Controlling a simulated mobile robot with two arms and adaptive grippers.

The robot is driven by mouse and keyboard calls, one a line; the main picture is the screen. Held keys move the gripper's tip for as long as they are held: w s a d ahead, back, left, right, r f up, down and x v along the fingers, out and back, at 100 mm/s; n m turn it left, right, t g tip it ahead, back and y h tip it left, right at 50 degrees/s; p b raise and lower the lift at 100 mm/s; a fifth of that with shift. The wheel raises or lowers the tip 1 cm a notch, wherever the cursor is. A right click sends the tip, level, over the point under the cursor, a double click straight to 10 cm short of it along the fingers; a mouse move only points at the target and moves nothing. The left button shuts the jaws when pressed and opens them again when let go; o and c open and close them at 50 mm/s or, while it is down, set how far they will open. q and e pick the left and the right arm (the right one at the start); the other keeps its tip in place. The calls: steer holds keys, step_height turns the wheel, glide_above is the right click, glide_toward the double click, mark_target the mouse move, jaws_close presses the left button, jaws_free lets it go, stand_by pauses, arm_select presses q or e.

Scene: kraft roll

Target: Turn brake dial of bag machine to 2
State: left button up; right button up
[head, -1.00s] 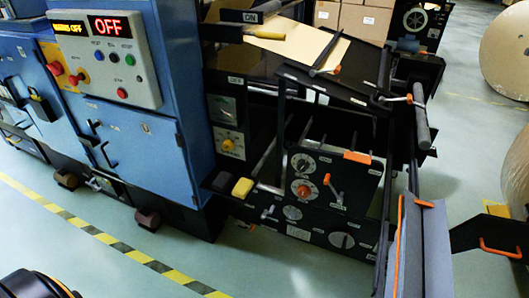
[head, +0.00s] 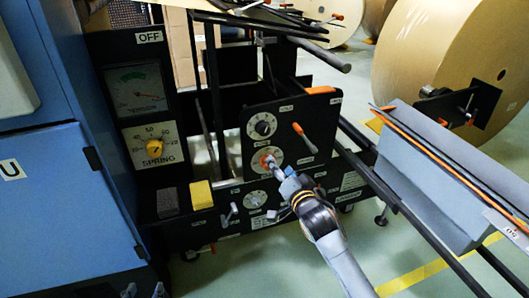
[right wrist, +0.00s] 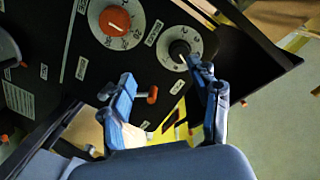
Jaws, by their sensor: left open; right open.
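The machine's black panel carries a dial with a black knob (head: 263,125) above a dial with an orange knob (head: 265,160); their labels are too small to read. In the right wrist view the black knob (right wrist: 180,50) sits on a pale numbered scale, just beyond one fingertip. The orange knob (right wrist: 115,20) has a larger scale to its left. My right gripper (head: 278,171) is open and empty in front of the panel, overlapping the orange-knob dial in the head view; its fingers show apart in the wrist view (right wrist: 160,76). My left gripper (head: 144,290) is open at the bottom edge.
An orange-handled lever (head: 304,138) is beside the dials, and a smaller dial (head: 256,199) is below. Rails and a grey trough (head: 440,170) flank the right, before a large kraft roll (head: 440,60).

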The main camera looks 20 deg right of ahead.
step_height(320, 180, up, 4)
steer(key=f+t, duration=0.1)
steer(key=b, duration=0.3)
glide_toward(265, 131)
steer(key=w, duration=0.3)
steer(key=shift+m, duration=0.3)
steer(key=w+b, duration=0.1)
steer(key=w, duration=0.4)
steer(key=shift+w+a+f, duration=0.1)
steer(key=shift+w, duration=0.25)
arm_select(q)
step_height(265, 131, up, 19)
steer(key=s+d+t+h, duration=0.1)
steer(key=d+t+h, duration=0.1)
steer(key=t, duration=0.8)
steer(key=shift+s+t+h, duration=0.35)
steer(key=shift+t+h, duration=0.05)
steer(key=shift+h, duration=0.4)
arm_select(e)
steer(key=shift+w, duration=0.4)
steer(key=c, duration=1.2)
